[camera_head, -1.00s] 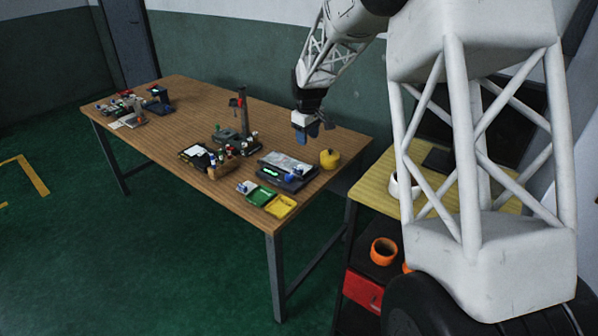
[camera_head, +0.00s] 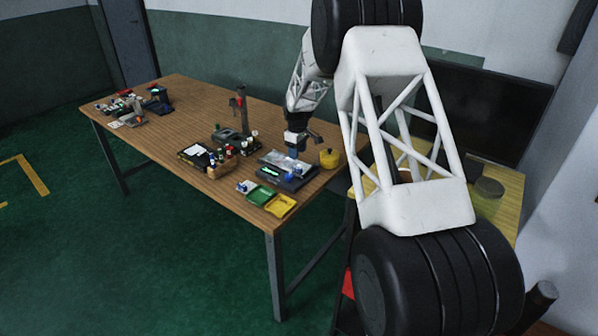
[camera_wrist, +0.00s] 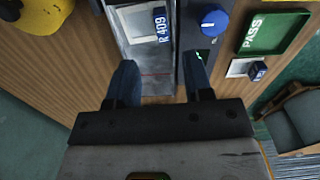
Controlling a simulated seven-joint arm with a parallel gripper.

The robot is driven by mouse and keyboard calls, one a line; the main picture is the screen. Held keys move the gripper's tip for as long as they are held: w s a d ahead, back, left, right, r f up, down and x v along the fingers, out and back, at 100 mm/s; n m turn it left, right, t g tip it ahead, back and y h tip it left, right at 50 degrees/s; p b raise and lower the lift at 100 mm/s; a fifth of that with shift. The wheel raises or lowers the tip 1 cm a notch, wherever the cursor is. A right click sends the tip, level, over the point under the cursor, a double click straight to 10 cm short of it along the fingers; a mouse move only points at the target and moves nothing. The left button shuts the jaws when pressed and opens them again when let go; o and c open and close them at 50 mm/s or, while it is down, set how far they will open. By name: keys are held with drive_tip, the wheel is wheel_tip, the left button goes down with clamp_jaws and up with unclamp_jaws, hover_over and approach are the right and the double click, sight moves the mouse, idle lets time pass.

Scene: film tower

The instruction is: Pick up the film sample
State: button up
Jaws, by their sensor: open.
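A pale, glossy sheet with a blue tag reading "R 409" (camera_wrist: 160,27), which looks like the film sample, lies on the dark device (camera_head: 292,182). The wrist view shows the tag just beyond my fingertips. My gripper (camera_wrist: 160,75) is open, with one blue finger on each side of the sheet's near end and nothing gripped. In the head view my gripper (camera_head: 296,148) hangs low over the device. The height of the fingers above the sheet cannot be told. A small white piece with a blue tag (camera_wrist: 247,68) lies by the green PASS tray (camera_wrist: 272,32).
The device has a blue knob (camera_wrist: 209,22) close to my right finger. A yellow round object (camera_head: 330,158) stands nearby on the right. A yellow tray (camera_head: 281,205) lies beside the green one. A dark stand (camera_head: 242,112) and several bottles are farther left.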

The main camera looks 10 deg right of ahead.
sight(296, 168)
drive_tip(key=shift+f, duration=1.3)
drive_tip(key=shift+a+f, duration=0.2)
drive_tip(key=shift+f, duration=2.4)
clamp_jaws()
drive_tip(key=shift+r, duration=0.15)
